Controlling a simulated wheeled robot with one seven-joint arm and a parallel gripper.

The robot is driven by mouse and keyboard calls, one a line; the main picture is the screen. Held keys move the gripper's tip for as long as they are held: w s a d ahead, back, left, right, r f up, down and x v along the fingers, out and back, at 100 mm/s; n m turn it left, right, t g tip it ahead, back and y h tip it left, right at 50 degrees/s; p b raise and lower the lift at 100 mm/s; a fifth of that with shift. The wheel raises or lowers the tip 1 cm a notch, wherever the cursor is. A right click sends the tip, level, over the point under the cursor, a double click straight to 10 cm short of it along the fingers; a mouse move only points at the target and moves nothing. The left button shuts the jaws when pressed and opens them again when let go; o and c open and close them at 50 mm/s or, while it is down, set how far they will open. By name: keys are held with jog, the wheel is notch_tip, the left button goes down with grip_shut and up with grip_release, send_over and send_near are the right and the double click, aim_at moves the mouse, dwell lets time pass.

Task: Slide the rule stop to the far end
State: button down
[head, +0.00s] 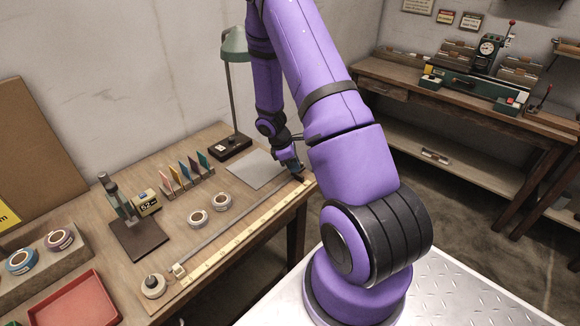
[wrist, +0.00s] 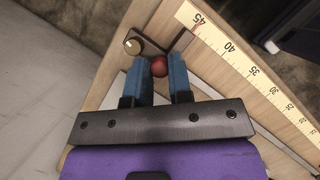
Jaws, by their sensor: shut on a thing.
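My gripper (wrist: 160,72) is shut on a small red ball knob (wrist: 159,66), held between its blue fingertips. The knob appears to belong to the rule stop; a dark angled bracket (wrist: 181,44) shows beside it, though the join is partly hidden. The pale yellow rule (wrist: 246,66) runs alongside, and the knob is close to its 45 end. A thin red line crosses the rule near 45. In the head view, my gripper (head: 291,169) is low at the right end of the rule (head: 235,236); the stop is too small to make out there.
A dark block with a brass knob (wrist: 133,46) sits just beyond my fingertips. Two tape rolls (head: 208,208), a grey sheet (head: 256,169), colored cards (head: 186,173) and a green lamp (head: 234,48) stand behind the rule. The table's front edge runs close along the rule.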

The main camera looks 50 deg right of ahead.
jog(key=shift+w, duration=0.1)
jog(key=c, duration=1)
grip_release()
jog(key=shift+c, duration=0.2)
jog(key=shift+r, duration=0.1)
jog(key=v, duration=1)
jog(key=shift+r, duration=0.3)
jog(key=shift+a, duration=0.1)
